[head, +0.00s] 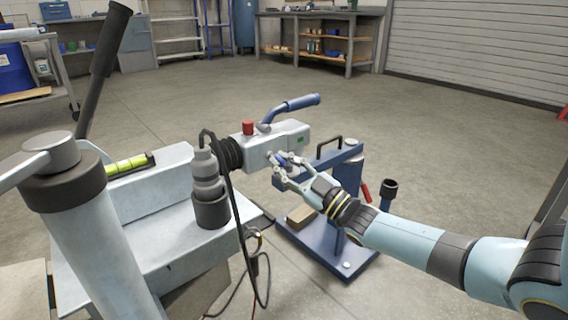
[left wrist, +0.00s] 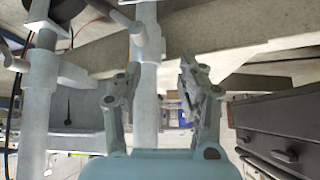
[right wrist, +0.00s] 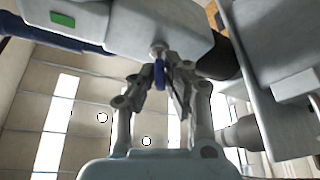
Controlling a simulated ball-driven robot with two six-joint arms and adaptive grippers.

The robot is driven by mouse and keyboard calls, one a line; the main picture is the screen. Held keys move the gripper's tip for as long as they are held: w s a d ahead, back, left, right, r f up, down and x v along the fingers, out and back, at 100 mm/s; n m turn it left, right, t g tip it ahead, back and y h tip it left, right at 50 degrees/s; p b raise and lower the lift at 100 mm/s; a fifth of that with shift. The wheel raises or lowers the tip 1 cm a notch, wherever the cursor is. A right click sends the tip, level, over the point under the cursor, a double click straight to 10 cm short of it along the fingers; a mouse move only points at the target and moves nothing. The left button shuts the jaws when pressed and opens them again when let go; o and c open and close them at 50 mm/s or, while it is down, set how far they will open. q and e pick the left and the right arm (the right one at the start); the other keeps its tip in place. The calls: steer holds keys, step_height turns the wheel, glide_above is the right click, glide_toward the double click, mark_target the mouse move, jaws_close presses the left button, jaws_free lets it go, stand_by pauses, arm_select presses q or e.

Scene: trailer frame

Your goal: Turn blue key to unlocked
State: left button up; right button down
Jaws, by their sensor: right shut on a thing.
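A green mark (head: 299,139) and a red knob (head: 248,127) are on the housing, with a blue handle (head: 292,108) above. A black cable (head: 246,262) hangs beside the grey frame (head: 160,250). A blue stand (head: 325,250) is below my right arm. Open floor lies beyond.

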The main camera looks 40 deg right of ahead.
steer(key=m+h, duration=0.1)
steer(key=m, duration=0.1)
steer(key=shift+f+m+t, duration=0.1)
steer(key=shift+m+t, duration=0.2)
steer(key=shift+t, duration=0.1)
steer(key=shift+a+m+h, duration=0.1)
steer(key=shift+m+h, duration=0.7)
steer(key=shift+m, duration=0.4)
arm_select(q)
steer(key=shift+r+g+p, duration=0.5)
steer(key=shift+r+g, duration=0.1)
steer(key=shift+r, duration=0.3)
arm_select(e)
steer(key=shift+m+t+h, duration=0.4)
steer(key=shift+m+h, duration=0.5)
steer(key=shift+m, duration=0.9)
steer(key=shift+s+m, duration=0.1)
steer(key=shift+m, duration=0.2)
steer(key=c, duration=1.4)
jaws_free()
steer(key=a+v, duration=0.1)
steer(key=v, duration=1.1)
steer(key=shift+d, duration=0.4)
